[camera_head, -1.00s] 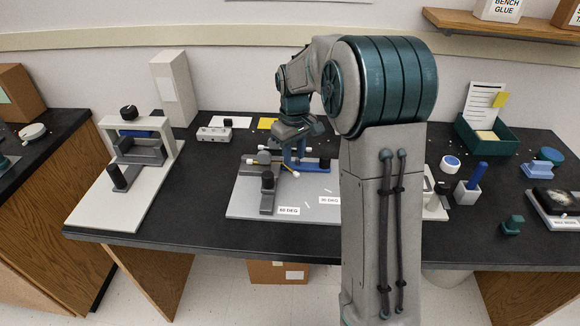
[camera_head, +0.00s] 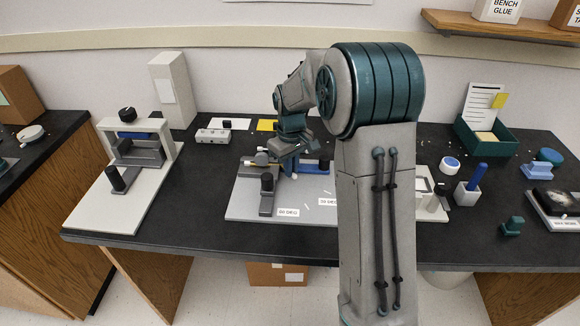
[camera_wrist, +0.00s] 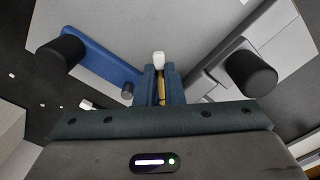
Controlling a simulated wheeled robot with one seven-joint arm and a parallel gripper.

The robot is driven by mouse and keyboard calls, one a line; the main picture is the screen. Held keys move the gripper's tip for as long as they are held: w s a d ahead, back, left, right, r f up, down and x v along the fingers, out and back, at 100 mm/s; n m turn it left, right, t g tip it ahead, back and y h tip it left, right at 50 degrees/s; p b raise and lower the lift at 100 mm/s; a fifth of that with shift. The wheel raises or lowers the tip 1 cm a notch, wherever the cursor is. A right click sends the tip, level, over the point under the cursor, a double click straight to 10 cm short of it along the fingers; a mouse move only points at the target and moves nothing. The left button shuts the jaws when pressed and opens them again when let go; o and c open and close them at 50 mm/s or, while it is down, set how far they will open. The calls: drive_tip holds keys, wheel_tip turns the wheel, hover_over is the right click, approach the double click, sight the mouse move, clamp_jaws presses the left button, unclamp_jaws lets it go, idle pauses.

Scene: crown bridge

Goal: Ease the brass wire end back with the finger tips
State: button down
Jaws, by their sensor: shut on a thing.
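The brass wire (camera_wrist: 161,96) shows between the two blue fingers of my gripper (camera_wrist: 159,78) in the wrist view. The fingers are shut on it, and a white tip stands just beyond them. In the head view my gripper (camera_head: 291,168) is low over the grey fixture plate (camera_head: 240,208), at the blue clamp bar (camera_head: 317,165). A short brass length (camera_head: 249,164) shows left of the gripper, beside a grey post. The rest of the wire is hidden by my gripper and wrist.
A grey clamp bar with a black knob (camera_head: 267,182) stands close in front of my gripper. The blue bar's black knob (camera_wrist: 60,52) is left in the wrist view. A white-framed press (camera_head: 137,150) stands left; a green tray (camera_head: 484,136) is right.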

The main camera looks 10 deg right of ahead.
drive_tip(key=shift+d, duration=0.35)
drive_tip(key=shift+w+d+n, duration=0.1)
drive_tip(key=shift+n, duration=0.5)
drive_tip(key=shift+w+d+r+n+p, duration=0.15)
drive_tip(key=shift+w+d+n+p, duration=0.2)
drive_tip(key=shift+n+p, duration=0.5)
drive_tip(key=shift+w+d+n+p, duration=0.2)
drive_tip(key=shift+n, duration=0.55)
drive_tip(key=shift+w+d+n+p, duration=0.15)
drive_tip(key=shift+n, duration=0.55)
drive_tip(key=c, duration=1.5)
unclamp_jaws()
drive_tip(key=shift+d, duration=0.1)
